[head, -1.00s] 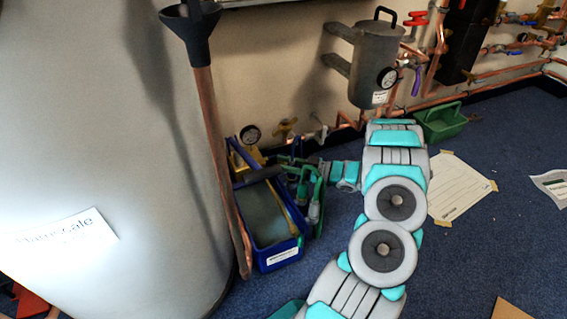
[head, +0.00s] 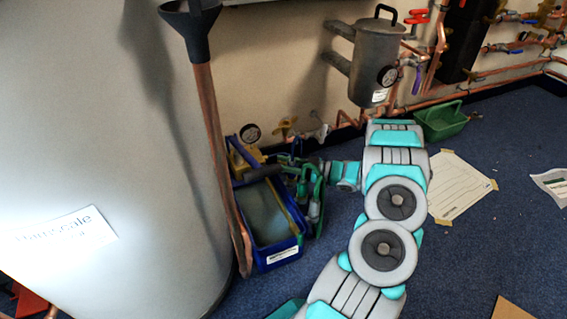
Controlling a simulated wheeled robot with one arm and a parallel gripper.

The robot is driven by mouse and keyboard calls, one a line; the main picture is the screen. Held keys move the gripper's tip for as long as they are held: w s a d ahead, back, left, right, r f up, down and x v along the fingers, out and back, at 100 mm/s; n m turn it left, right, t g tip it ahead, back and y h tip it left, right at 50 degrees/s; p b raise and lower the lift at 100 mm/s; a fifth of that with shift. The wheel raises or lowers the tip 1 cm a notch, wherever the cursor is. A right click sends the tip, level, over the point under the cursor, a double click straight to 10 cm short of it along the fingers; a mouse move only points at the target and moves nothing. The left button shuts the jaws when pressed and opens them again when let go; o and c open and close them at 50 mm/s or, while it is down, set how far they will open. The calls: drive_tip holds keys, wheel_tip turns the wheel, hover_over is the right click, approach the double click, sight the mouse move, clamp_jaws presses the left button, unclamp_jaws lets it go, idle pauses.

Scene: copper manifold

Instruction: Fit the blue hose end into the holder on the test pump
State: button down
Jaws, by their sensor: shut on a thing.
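The test pump (head: 277,257) is a blue open-topped tank on the floor beside the big pale cylinder. A round gauge (head: 250,134) and yellow fittings (head: 248,158) stand at its back. My gripper (head: 298,176) is at the pump's right rear, reached from the right, low over the tank's edge. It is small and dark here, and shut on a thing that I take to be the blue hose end. The hose end and the holder cannot be told apart from the clutter there.
A copper pole with a dark funnel top (head: 205,100) leans in front of the pale cylinder (head: 100,130), close left of the pump. A grey pot (head: 372,65) is on the wall.

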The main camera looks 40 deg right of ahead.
drive_tip(key=shift+f, duration=0.35)
idle(0.3)
drive_tip(key=shift+c, duration=2.2)
unclamp_jaws()
drive_tip(key=v, duration=0.8)
drive_tip(key=shift+p, duration=0.3)
drive_tip(key=shift+w, duration=0.1)
